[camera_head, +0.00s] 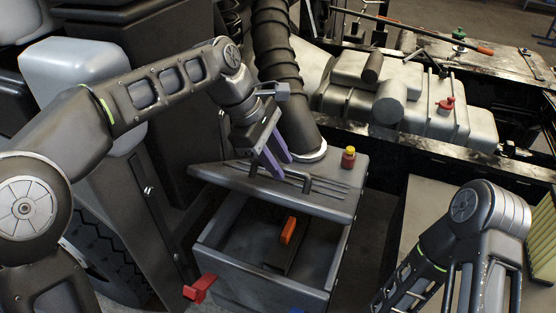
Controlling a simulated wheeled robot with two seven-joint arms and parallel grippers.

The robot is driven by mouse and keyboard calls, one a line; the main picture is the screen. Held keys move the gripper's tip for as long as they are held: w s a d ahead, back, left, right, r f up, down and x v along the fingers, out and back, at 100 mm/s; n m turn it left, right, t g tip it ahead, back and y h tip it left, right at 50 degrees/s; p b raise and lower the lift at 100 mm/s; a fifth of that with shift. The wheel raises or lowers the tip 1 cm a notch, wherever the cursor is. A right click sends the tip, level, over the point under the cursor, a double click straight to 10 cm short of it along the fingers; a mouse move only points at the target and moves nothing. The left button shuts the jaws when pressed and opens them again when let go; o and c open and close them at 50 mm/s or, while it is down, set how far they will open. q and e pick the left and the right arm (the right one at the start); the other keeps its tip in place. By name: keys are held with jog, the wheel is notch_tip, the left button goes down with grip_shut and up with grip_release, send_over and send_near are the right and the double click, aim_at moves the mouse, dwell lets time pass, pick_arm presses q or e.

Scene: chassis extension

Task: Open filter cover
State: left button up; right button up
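A grey filter box (325,262) stands in the middle, below a ribbed black hose. Its flat top cover (335,205) carries thin dark bars and a small dark handle (308,183). Below the cover, the dark inside of the box shows, with an orange piece (288,230) in it. My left gripper (281,167) points down over the cover's back left part. Its two purple fingers are apart, and I see nothing between them. It is left of the handle; whether the tips touch the cover I cannot tell. My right arm is at the lower right; its gripper is out of view.
A red latch (200,288) sticks out at the box's lower left. A red and yellow cap (348,157) stands at the cover's back right corner. The ribbed hose (282,75) rises close behind my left gripper. A grey tank (440,105) lies at the back right.

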pick_arm(q)
jog(key=shift+o, duration=0.7)
jog(key=shift+w, duration=0.15)
jog(key=shift+o, duration=0.5)
jog(key=shift+r, duration=0.1)
jog(key=shift+s, duration=0.2)
